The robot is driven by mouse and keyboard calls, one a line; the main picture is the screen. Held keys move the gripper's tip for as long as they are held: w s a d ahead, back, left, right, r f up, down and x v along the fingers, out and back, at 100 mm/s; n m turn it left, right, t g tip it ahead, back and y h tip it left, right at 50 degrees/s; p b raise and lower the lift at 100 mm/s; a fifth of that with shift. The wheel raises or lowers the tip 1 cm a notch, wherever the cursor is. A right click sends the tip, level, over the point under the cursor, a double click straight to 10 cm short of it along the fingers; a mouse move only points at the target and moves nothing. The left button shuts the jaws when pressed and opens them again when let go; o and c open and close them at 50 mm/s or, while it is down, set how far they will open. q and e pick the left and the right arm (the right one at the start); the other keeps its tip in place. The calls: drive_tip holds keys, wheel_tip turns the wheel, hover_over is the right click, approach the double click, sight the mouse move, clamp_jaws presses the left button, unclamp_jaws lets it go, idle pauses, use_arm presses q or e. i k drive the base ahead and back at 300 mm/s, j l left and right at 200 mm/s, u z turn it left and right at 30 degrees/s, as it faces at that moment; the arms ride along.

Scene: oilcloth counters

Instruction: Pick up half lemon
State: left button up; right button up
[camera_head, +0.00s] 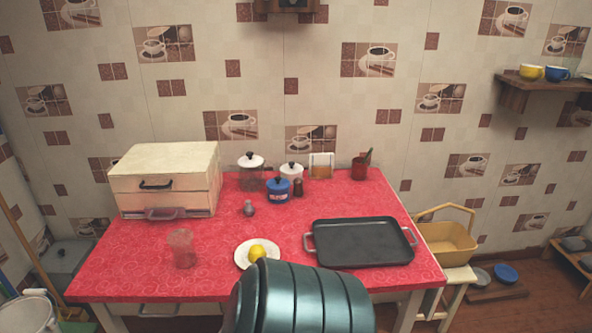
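A small yellow half lemon (257,252) lies on a round white plate (242,258) near the front edge of the red counter. A dark green ribbed body, which seems to be mine, rises at the bottom centre and overlaps the plate's lower right edge. Neither of my grippers shows in the head view.
A dark tray (362,243) with side handles lies right of the plate. A clear reddish glass (181,248) stands left of it. A cream bread box (167,180) is at back left. Several jars, including a blue pot (279,190), stand along the back. Red cloth is bare between them.

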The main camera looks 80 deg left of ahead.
sight(257, 250)
drive_tip(key=k+u, duration=0.1)
drive_tip(key=u, duration=3.35)
